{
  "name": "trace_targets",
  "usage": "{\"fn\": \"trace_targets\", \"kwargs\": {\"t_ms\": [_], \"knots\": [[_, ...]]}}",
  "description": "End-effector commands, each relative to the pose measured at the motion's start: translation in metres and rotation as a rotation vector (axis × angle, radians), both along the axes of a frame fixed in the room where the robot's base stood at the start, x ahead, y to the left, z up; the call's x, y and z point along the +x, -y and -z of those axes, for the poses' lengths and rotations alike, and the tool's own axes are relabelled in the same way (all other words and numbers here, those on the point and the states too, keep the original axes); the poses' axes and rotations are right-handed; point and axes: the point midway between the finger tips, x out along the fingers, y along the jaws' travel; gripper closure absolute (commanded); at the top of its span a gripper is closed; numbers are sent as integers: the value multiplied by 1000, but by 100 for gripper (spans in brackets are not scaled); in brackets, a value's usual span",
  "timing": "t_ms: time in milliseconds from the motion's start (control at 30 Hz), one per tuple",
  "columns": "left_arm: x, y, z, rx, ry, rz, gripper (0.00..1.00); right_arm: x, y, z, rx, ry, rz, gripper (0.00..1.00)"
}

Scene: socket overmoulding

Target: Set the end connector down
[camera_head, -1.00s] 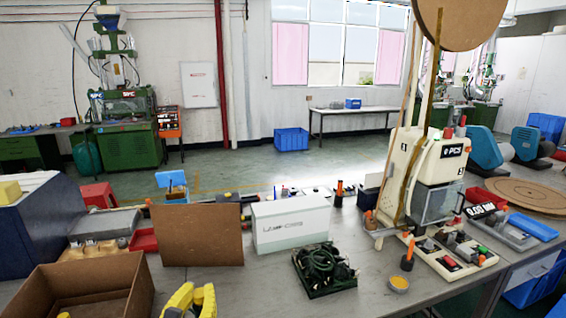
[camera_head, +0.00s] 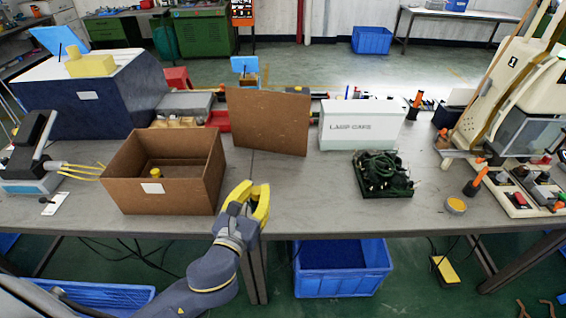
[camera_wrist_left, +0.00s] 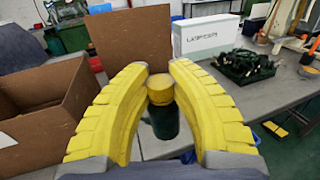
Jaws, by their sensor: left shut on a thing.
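My left gripper (camera_head: 254,194), with yellow fingers, is over the front edge of the table, just right of the cardboard box. In the left wrist view, my left gripper (camera_wrist_left: 159,76) is shut on a small round piece with a yellow top (camera_wrist_left: 160,88) and a dark green lower part, which I take to be the end connector. It sits between the two fingers, near their tips. My right gripper is not in view.
An open cardboard box (camera_head: 118,190) holds another yellow round piece (camera_head: 155,173). A brown board (camera_head: 268,122) stands behind my gripper. A white box (camera_head: 361,125) and a green tray of black cables (camera_head: 398,191) are to the right. Bare tabletop (camera_head: 300,190) lies between.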

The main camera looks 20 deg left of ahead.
Motion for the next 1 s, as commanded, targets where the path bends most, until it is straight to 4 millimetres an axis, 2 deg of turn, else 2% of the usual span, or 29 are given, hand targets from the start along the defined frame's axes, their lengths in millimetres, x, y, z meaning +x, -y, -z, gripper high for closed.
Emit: {"fn": "trace_targets", "kwargs": {"t_ms": [33, 200, 467, 700, 867, 1000], "knots": [[9, 0, -13, -1, 9, 2, 100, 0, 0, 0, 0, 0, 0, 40], [43, -2, -39, 1, 8, 9, 100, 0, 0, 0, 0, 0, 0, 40], [110, -7, -67, 6, 5, 29, 100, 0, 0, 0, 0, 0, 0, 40], [180, -23, -86, 7, 2, 42, 100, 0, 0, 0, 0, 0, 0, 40], [226, -41, -87, 6, -2, 43, 100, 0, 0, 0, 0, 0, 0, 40], [248, -53, -70, 4, -6, 45, 100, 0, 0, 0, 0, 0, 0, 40]]}}
